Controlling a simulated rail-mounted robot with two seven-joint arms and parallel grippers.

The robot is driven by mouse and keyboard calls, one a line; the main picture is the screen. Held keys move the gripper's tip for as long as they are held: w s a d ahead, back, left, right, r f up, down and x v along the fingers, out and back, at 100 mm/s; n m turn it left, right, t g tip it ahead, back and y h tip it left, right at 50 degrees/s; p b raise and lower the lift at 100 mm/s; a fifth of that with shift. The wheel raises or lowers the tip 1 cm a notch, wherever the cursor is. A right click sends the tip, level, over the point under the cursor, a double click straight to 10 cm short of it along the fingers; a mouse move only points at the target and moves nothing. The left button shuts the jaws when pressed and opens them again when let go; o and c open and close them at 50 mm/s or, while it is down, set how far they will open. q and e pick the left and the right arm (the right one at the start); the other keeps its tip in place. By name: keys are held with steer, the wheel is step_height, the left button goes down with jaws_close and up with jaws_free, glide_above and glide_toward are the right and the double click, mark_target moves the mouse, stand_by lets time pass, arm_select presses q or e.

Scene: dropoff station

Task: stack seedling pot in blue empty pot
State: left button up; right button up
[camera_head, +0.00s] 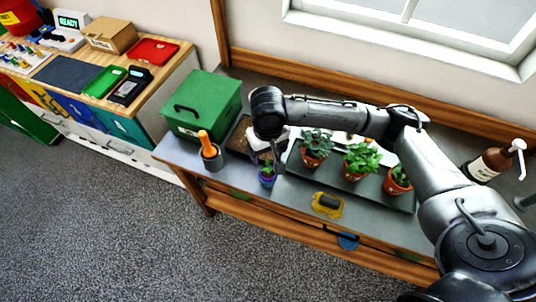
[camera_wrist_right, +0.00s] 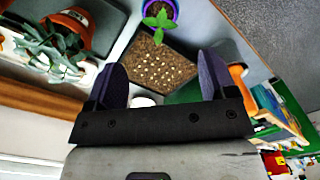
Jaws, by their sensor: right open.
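A small blue-purple pot (camera_head: 267,181) stands upright near the front edge of the grey bench, with a green seedling (camera_wrist_right: 158,24) in dark soil inside its rim. The pot also shows at the top of the right wrist view (camera_wrist_right: 174,10). I cannot tell whether a second pot is nested inside it; no separate empty blue pot shows. My right gripper (camera_head: 278,160) is just behind and above the pot in the head view. In the right wrist view its two fingers (camera_wrist_right: 162,62) are apart with nothing between them, and the pot lies beyond their tips. My left gripper is not in view.
A seed tray (camera_wrist_right: 150,66) lies behind the pot, and a green box (camera_head: 203,105) is at the left. A grey cup with an orange-handled tool (camera_head: 211,158) stands left of the pot. Several potted plants stand on a dark tray (camera_head: 308,178) at right. A yellow item (camera_head: 327,205) lies in front.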

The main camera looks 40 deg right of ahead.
steer(key=s+a+f+n+t+y, duration=0.25)
steer(key=s+a+f+n, duration=0.25)
steer(key=s+a+f, duration=0.5)
steer(key=s+d+f+h, duration=0.1)
steer(key=s+d+f, duration=0.1)
steer(key=s, duration=0.4)
steer(key=s+d+f+t+h, duration=0.1)
steer(key=s+d+f, duration=0.1)
steer(key=s, duration=0.5)
steer(key=shift+f+n, duration=0.3)
steer(key=shift+f, duration=0.05)
steer(key=shift+r, duration=0.15)
